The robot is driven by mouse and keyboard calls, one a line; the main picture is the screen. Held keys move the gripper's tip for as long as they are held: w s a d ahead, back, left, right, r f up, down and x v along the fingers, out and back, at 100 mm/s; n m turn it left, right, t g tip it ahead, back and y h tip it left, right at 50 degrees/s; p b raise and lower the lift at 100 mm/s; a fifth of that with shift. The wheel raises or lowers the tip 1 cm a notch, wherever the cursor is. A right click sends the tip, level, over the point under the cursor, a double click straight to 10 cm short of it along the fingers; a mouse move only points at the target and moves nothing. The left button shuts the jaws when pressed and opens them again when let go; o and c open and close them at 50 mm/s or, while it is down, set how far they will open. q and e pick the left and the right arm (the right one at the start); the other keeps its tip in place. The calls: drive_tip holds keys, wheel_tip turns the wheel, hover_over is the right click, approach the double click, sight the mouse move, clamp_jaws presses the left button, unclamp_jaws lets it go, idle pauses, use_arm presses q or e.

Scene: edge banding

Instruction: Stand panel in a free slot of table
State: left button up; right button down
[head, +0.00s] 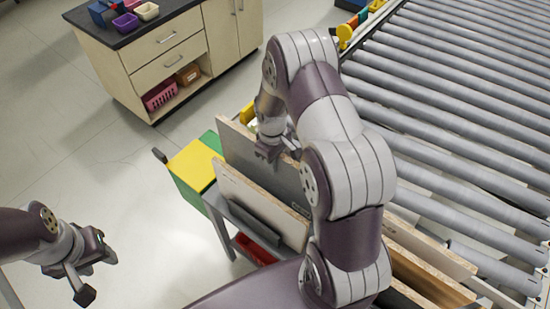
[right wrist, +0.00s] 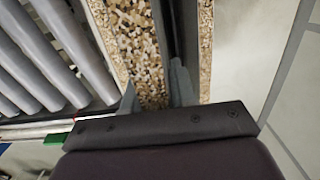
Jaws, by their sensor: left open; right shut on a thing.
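My right gripper (head: 277,150) is shut on the top edge of an upright grey-faced panel (head: 238,150). In the right wrist view the fingers (right wrist: 156,96) straddle this panel's speckled chipboard edge (right wrist: 137,45). A second panel (head: 240,198) stands upright beside it, on the side away from the rollers; its edge (right wrist: 206,40) shows apart from the held one. Both are at the slotted table (head: 213,200). The lower edges and slots are hidden, so I cannot tell how the held panel is seated. My left gripper (head: 97,276) is open and empty at lower left.
More panels (head: 430,252) stand at lower right, partly behind my right arm. A roller conveyor (head: 460,110) fills the right side. A drawer cabinet (head: 165,55) stands at the back left. The floor at left is clear.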

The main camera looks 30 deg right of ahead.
sight(275, 181)
wheel_tip(275, 181, down, 9)
drive_tip(key=b, duration=0.6)
drive_tip(key=shift+w+b, duration=0.1)
drive_tip(key=shift+b, duration=0.2)
drive_tip(key=shift+f+b, duration=0.4)
drive_tip(key=shift+f, duration=0.2)
drive_tip(key=c, duration=0.8)
unclamp_jaws()
drive_tip(key=shift+c, duration=0.2)
drive_tip(key=shift+s, duration=0.2)
